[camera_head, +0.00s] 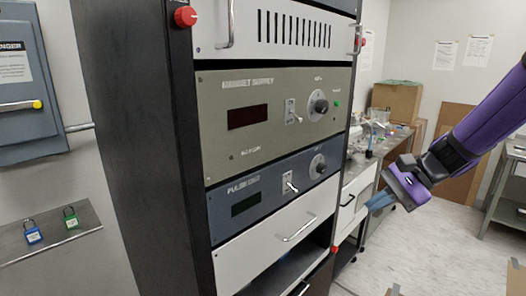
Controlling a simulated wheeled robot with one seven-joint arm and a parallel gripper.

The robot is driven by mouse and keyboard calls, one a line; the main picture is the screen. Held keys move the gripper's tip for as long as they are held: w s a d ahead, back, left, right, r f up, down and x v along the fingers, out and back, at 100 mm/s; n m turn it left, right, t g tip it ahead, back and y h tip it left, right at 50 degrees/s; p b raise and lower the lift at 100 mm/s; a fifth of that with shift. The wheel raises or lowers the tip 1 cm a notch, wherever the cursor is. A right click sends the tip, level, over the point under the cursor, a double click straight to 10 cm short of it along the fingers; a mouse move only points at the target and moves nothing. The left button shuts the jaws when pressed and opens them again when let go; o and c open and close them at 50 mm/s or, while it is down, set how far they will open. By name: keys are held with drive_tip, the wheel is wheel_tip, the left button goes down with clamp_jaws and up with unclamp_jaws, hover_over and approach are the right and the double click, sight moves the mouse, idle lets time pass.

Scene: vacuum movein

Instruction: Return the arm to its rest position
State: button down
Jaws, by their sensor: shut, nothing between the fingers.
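My gripper (381,201) hangs at the right of the head view, at the end of my purple arm. Its bluish fingers are together, with nothing between them. They point left and down, in front of the white cabinet and bench beyond the rack. No contact with anything is clear from this one view. The arm reaches in from the right edge, bent at the wrist.
A tall black rack (130,150) holds a magnet supply panel (220,140), a blue pulse panel (262,195) and a white drawer (265,250). A bench (360,165) with small items stands behind. Padlocks (33,236) sit on a wall shelf at left. Floor shows at right.

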drive_tip(key=s+d+r+n+t+h, duration=0.2)
drive_tip(key=s+r+n+h, duration=0.3)
drive_tip(key=s, duration=0.4)
drive_tip(key=s+d+r+n+t+h, duration=0.2)
drive_tip(key=s+d+r+n+h, duration=0.2)
drive_tip(key=s, duration=0.5)
drive_tip(key=shift+s+d+r+n+t+h, duration=0.15)
drive_tip(key=shift+s+r+n+t+h, duration=0.15)
drive_tip(key=shift+r+n+h, duration=0.25)
